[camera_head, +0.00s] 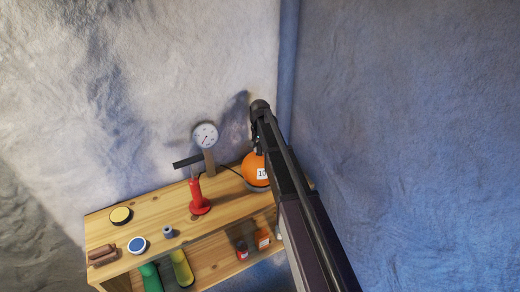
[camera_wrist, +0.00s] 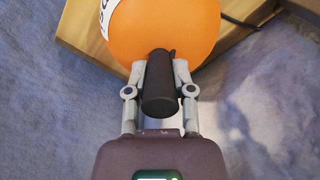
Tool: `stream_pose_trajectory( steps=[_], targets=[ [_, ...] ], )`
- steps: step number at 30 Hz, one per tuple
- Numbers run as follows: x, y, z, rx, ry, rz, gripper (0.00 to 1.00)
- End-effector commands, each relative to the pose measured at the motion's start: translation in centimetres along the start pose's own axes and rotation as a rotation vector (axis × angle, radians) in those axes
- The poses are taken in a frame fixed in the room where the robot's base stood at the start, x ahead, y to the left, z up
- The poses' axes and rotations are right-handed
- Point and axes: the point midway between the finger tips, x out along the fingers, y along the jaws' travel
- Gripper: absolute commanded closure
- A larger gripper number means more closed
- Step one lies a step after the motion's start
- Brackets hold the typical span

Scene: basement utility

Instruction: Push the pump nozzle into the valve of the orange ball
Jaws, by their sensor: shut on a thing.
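The orange ball (camera_head: 252,166) with a white number label sits at the right end of the wooden bench top, partly hidden by my arm. It fills the top of the wrist view (camera_wrist: 165,30). My gripper (camera_wrist: 160,75) is shut on a black cylindrical handle, the pump nozzle (camera_wrist: 160,88), right in front of the ball. The nozzle's far end overlaps the ball in the picture; its tip and the valve are hidden, so I cannot tell whether it is in. A red pump (camera_head: 198,196) with a black handle stands on the bench, with a dark hose running toward the ball.
A dial gauge (camera_head: 206,136) stands behind the pump. A yellow-topped tin (camera_head: 121,215), a blue-topped tin (camera_head: 137,245) and brown rolls (camera_head: 102,255) lie at the left of the wooden bench (camera_head: 160,206). The blue wall (camera_head: 420,130) is close on the right.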

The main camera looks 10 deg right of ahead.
Motion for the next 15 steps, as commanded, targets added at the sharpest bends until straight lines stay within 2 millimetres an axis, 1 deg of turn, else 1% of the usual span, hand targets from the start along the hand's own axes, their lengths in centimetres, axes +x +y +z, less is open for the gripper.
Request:
stream_pose_trajectory(
  steps=[2, 3, 5, 6, 15],
  targets=[
    [0.29, 0.0, 0.0, 0.0, 0.0, 0.0, 1.0],
    [0.14, 0.0, 0.0, 0.0, 0.0, 0.0, 0.56],
    [0.12, 0.0, 0.0, 0.0, 0.0, 0.0, 0.38],
    [0.12, 0.01, 0.0, 0.0, 0.0, 0.0, 0.28],
    [0.12, 0.02, -0.01, 0.0, 0.0, 0.0, 0.28]
  ],
)
